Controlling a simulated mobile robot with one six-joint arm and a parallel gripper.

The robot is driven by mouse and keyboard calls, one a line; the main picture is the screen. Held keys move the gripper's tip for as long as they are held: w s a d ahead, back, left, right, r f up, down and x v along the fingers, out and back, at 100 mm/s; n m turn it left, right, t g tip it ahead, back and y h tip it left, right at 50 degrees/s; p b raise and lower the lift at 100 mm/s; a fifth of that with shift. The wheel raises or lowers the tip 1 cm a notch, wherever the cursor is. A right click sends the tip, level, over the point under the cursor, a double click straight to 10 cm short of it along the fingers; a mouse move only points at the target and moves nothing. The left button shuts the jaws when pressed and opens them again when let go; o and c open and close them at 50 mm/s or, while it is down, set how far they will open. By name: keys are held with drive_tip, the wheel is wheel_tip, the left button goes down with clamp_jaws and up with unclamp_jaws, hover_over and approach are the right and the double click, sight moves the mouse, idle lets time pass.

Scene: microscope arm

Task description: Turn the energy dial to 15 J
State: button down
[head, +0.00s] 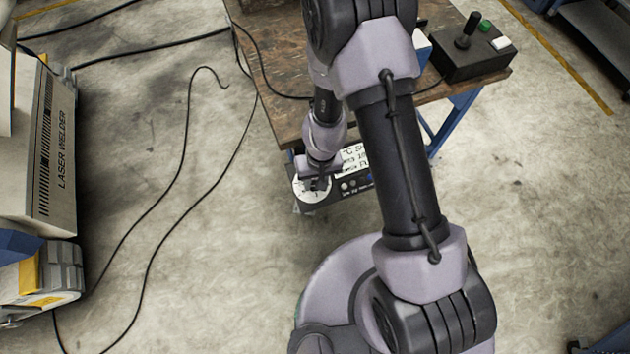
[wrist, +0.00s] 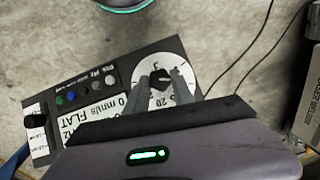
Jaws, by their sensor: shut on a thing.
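The energy dial is a dark knob (wrist: 159,84) at the centre of a round white scale (wrist: 181,58) with printed numbers, on a dark control panel (wrist: 98,58). In the wrist view my gripper (wrist: 160,80) reaches over the scale, its two grey fingers on either side of the knob and shut on it. Which mark the knob points to cannot be read clearly; a "20" shows near the fingers. In the head view my gripper (head: 316,184) is over the white scale (head: 311,194) at the panel's left end, hiding the knob.
The panel has coloured buttons (wrist: 85,92) and white labels beside the dial. A laser welder (head: 55,150) stands at left, and cables (head: 185,150) lie on the floor.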

drive_tip(key=f+m+b, duration=0.1)
drive_tip(key=b, duration=0.3)
drive_tip(key=shift+w+d+y+b, duration=0.1)
drive_tip(key=shift+y+b, duration=0.25)
drive_tip(key=shift+y, duration=0.05)
drive_tip(key=shift+d+r+m+y+b, duration=0.1)
drive_tip(key=shift+m+y+b, duration=0.4)
drive_tip(key=shift+m+b, duration=0.55)
drive_tip(key=shift+d+r+m+y+b, duration=0.1)
drive_tip(key=shift+r+m+y+b, duration=0.2)
drive_tip(key=shift+m+y+b, duration=0.35)
drive_tip(key=shift+s+d+m+t+y, duration=0.15)
drive_tip(key=shift+m+t+y, duration=0.25)
drive_tip(key=shift+m+y, duration=0.65)
drive_tip(key=shift+m, duration=0.45)
drive_tip(key=c, duration=1.1)
unclamp_jaws()
